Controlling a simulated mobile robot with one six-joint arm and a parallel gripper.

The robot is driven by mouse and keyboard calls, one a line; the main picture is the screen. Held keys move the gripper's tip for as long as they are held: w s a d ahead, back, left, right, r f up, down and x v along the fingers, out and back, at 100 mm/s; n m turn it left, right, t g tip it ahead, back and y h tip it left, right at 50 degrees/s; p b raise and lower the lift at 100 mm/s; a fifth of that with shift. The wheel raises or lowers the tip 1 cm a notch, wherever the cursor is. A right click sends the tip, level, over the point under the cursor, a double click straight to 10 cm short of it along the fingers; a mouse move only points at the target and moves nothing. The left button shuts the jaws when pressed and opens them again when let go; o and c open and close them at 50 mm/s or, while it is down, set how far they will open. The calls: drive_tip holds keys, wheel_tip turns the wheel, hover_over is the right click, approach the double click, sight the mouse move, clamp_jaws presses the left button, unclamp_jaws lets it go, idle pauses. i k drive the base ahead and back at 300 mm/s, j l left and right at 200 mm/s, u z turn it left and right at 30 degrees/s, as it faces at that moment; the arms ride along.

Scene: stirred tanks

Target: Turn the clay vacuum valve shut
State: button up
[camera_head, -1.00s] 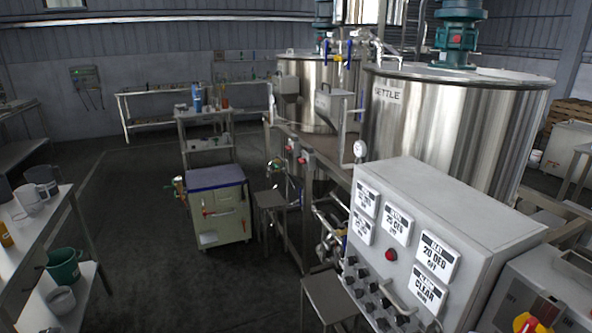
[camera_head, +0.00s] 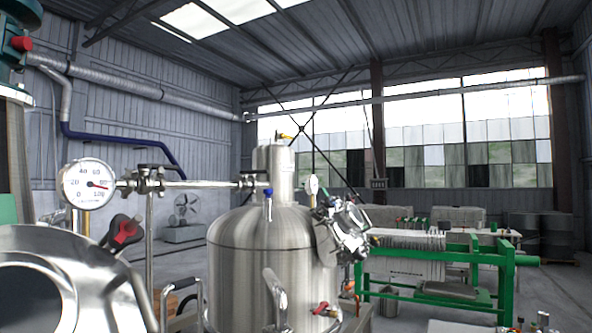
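No label in view marks the clay vacuum valve, so I cannot tell which fitting it is. A steel vessel (camera_head: 262,250) with a domed top stands in the middle. A horizontal pipe (camera_head: 205,184) runs to it from a round dial gauge (camera_head: 88,185) at the left. A small blue valve handle (camera_head: 268,191) hangs from this pipe in front of the vessel's neck. A yellow handle (camera_head: 285,136) sits at the vessel's top. A red handle (camera_head: 320,308) shows low on its right. Whether these are open or shut is unclear. My gripper is not in view.
A large shiny metal housing (camera_head: 75,265) fills the lower left, with a red-and-black handle (camera_head: 124,231) beside it. A metal fitting cluster (camera_head: 343,232) juts from the vessel's right side. A green-framed press (camera_head: 435,265) stands at the right. Drums (camera_head: 553,233) stand farther back.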

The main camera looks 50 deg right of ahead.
sight(163, 167)
drive_tip(key=i+l+z, duration=0.1)
drive_tip(key=z, duration=0.6)
